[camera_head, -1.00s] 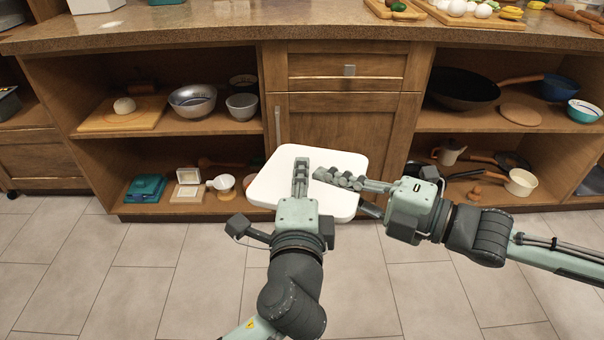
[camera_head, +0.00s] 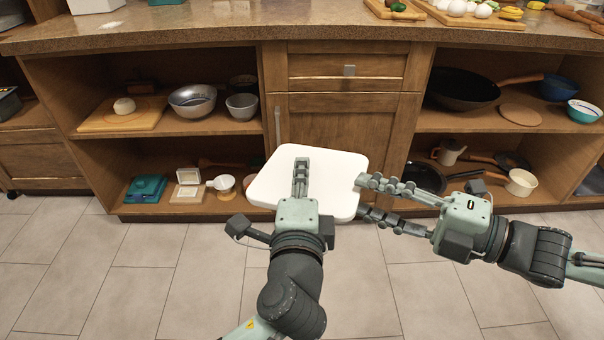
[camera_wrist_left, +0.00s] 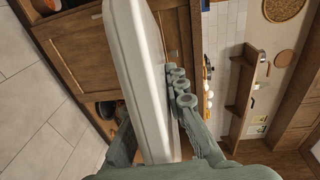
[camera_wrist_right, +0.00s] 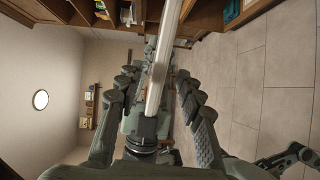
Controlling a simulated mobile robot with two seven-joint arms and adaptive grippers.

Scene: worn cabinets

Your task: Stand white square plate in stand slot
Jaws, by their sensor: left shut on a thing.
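The white square plate (camera_head: 335,168) is held roughly flat in front of the cabinet door, above the floor. My left gripper (camera_head: 301,172) is shut on its near edge; the left wrist view shows the plate (camera_wrist_left: 138,70) edge-on between the fingers. My right gripper (camera_head: 375,199) is open at the plate's right edge, one finger above and one below the plate's level. In the right wrist view the plate (camera_wrist_right: 162,70) runs edge-on between the two spread fingers, with gaps on both sides. I cannot make out the stand in any view.
The countertop (camera_head: 220,25) holds cutting boards with food at the back right. Open shelves left and right hold bowls (camera_head: 193,99), a wok (camera_head: 463,88), pans and a teal scale (camera_head: 146,188). The tiled floor (camera_head: 150,270) is clear.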

